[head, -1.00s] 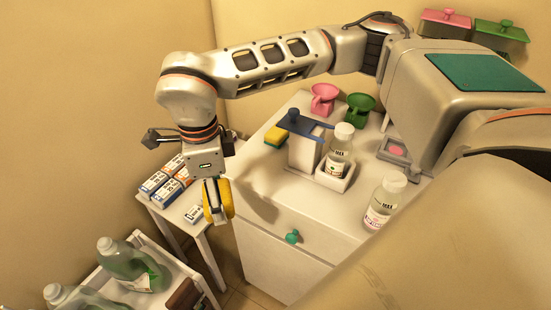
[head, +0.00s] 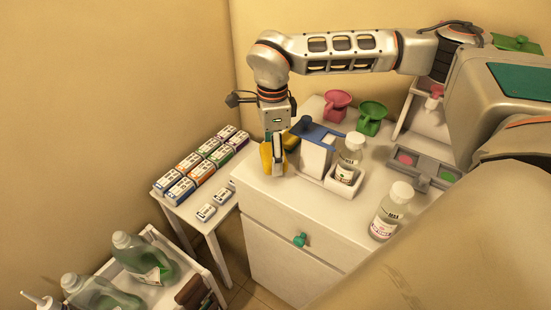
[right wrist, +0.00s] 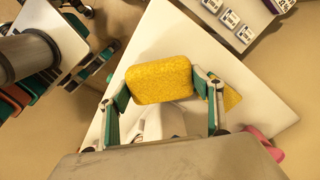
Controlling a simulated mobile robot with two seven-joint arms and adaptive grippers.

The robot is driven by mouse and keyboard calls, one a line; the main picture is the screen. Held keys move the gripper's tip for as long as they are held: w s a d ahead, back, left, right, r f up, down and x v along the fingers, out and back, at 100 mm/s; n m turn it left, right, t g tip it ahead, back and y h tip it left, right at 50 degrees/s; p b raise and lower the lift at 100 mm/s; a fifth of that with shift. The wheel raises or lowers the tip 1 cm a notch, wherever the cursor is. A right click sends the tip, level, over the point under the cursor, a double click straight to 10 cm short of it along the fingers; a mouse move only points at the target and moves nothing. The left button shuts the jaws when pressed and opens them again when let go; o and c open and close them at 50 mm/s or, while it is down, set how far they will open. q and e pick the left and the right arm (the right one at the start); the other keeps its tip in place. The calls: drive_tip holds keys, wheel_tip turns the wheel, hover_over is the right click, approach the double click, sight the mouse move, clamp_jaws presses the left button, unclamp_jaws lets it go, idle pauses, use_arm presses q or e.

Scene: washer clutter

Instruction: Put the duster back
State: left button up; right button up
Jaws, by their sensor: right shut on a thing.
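The yellow duster (right wrist: 158,82), a rounded rectangular pad with a rough face, is gripped between the two fingers of my right gripper (right wrist: 163,103). In the head view, my right gripper (head: 278,168) points down over the left end of the white cabinet top (head: 262,190), with the duster (head: 266,160) at its fingers. Whether the duster touches the cabinet top I cannot tell. A second yellow piece, a sponge (head: 291,141), shows just behind it; part of it also shows in the right wrist view (right wrist: 231,98). My left gripper is not in view.
A blue-lidded white container (head: 316,150) stands right of the gripper. Several small boxes (head: 190,163) fill a side table; green jugs (head: 143,256) stand lower left.

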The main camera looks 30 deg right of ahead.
drive_tip(key=f, duration=0.1)
drive_tip(key=d+f, duration=0.1)
drive_tip(key=f, duration=0.1)
drive_tip(key=shift+w, duration=0.1)
drive_tip(key=shift+f, duration=0.25)
drive_tip(key=shift+f, duration=0.15)
drive_tip(key=o, duration=1)
wheel_tip(320, 180, up, 12)
drive_tip(key=shift+r, duration=0.2)
drive_tip(key=shift+a+f, duration=0.1)
